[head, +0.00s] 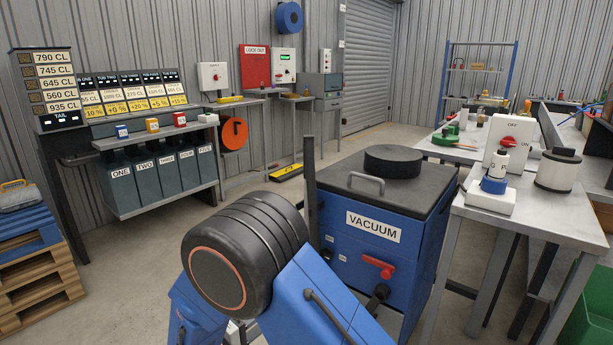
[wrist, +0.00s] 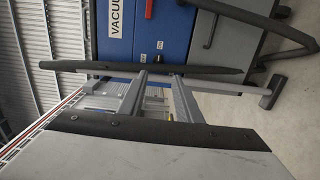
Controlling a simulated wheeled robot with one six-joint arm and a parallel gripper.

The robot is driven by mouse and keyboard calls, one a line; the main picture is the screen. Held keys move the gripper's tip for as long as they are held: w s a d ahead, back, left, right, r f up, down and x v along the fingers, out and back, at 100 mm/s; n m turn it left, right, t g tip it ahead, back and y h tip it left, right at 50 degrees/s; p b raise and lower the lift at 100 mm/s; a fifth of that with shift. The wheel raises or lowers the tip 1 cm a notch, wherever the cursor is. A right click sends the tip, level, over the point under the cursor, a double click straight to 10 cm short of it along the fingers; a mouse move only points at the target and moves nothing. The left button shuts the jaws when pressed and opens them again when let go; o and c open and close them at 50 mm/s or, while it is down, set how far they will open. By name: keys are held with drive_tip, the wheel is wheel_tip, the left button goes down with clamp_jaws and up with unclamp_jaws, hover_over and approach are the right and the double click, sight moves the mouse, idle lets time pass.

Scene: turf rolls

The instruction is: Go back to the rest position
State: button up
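In the wrist view, my gripper (wrist: 156,98) shows as two long dark-edged jaws with a clear gap between them. The gap looks empty.
The blue vacuum cabinet (head: 355,255) stands close to the right of my arm. A metal table (head: 545,205) with switch boxes is farther right. Pallets (head: 35,285) stand at far left, and a shelf of bins (head: 155,180) is behind. Open floor lies between them.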

drive_tip(key=s+d+r+m+g, duration=0.2)
drive_tip(key=d+r+g, duration=0.2)
drive_tip(key=d, duration=0.6)
drive_tip(key=s+d+r+m+g+y, duration=0.1)
drive_tip(key=d+r+m+g, duration=0.15)
drive_tip(key=d+r, duration=0.45)
drive_tip(key=s+d+r+m+g, duration=0.15)
drive_tip(key=d+g, duration=0.25)
drive_tip(key=d, duration=0.8)
drive_tip(key=s+d+r+m+y, duration=0.1)
drive_tip(key=s+d+r+y, duration=0.1)
drive_tip(key=s, duration=0.5)
drive_tip(key=s+d+r+m+t+y, duration=0.1)
drive_tip(key=s+d+r+y, duration=0.2)
drive_tip(key=s+d+y, duration=0.2)
drive_tip(key=s+d+r+m+t+y, duration=0.1)
drive_tip(key=s+d+r+y, duration=0.1)
drive_tip(key=s, duration=0.7)
drive_tip(key=shift+d+r+m+y, duration=0.15)
drive_tip(key=shift+d+m+y, duration=0.25)
drive_tip(key=shift+d+y, duration=0.45)
